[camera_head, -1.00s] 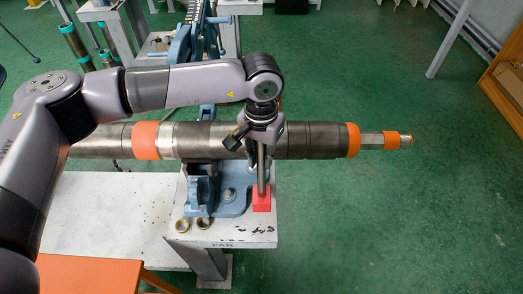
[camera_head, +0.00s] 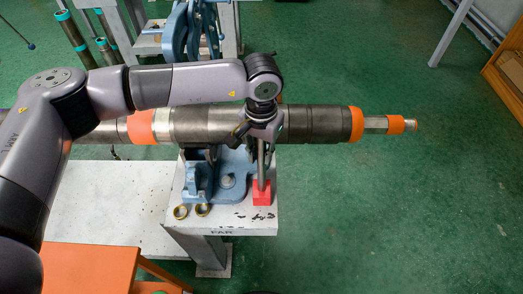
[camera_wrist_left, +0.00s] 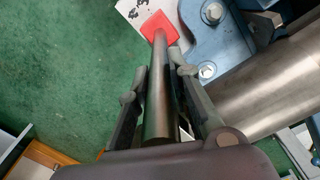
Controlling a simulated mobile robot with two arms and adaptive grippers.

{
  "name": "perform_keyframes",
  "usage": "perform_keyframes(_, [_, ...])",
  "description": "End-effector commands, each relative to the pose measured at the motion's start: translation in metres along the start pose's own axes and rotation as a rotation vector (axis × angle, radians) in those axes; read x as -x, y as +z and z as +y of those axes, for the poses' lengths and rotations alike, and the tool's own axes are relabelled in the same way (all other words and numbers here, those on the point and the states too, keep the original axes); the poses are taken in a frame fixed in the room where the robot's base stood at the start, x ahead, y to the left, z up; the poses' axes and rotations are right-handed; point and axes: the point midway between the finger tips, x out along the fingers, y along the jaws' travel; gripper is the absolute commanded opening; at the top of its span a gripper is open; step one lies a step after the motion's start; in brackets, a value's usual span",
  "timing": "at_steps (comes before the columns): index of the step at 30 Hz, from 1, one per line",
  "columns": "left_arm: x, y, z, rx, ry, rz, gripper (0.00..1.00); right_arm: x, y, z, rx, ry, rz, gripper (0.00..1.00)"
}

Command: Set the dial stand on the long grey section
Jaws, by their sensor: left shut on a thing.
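The dial stand has a red block base (camera_head: 262,193) and a thin grey upright rod (camera_head: 261,165). My left gripper (camera_head: 262,135) is shut on the rod, above the base. In the left wrist view the red base (camera_wrist_left: 160,26) and the rod (camera_wrist_left: 161,85) run between the fingers (camera_wrist_left: 160,85). The base is over the bench's right part; whether it touches the bench is unclear. The dial is hidden or not distinguishable. The long grey section (camera_head: 205,122) lies horizontally behind my gripper. It also shows at the right in the left wrist view (camera_wrist_left: 275,90). My right gripper is not in view.
A blue pipe vise (camera_head: 228,182) stands under the pipe on a white bench (camera_head: 110,205). Two brass rings (camera_head: 181,212) lie near its front. Orange bands (camera_head: 356,124) mark the pipe.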

Motion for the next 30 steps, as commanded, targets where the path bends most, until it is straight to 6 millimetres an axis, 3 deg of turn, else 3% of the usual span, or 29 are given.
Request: perform_keyframes(30, [0.0026, 0.0007, -0.0009, 0.0, 0.0, 0.005, 0.0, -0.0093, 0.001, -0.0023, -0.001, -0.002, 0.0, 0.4])
